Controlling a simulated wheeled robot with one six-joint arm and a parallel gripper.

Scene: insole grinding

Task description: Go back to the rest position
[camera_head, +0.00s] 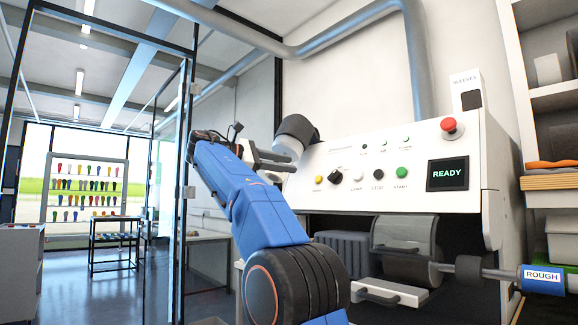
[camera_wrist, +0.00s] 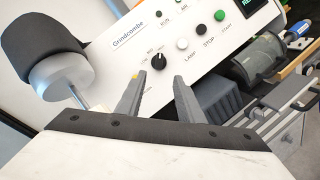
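My gripper (camera_head: 282,163) is raised in front of the left part of the grinding machine's white control panel (camera_head: 415,150). In the wrist view my gripper (camera_wrist: 159,77) has its two dark fingers apart, with only the panel showing between them. It is open and empty. The panel's dark selector knob (camera_wrist: 158,62), white lamp button (camera_wrist: 182,44), black stop button (camera_wrist: 203,29) and green start button (camera_wrist: 219,15) lie beyond the fingertips. I cannot tell whether a fingertip touches the panel. The display (camera_head: 448,174) reads READY.
A black-and-grey lamp-like head (camera_head: 297,132) is close beside my gripper; it also shows in the wrist view (camera_wrist: 60,72). A roller labelled ROUGH (camera_head: 543,279) projects at the lower right. A glass door (camera_head: 168,190) stands at left. Open floor (camera_head: 110,285) lies beyond, before an insole rack (camera_head: 88,185).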

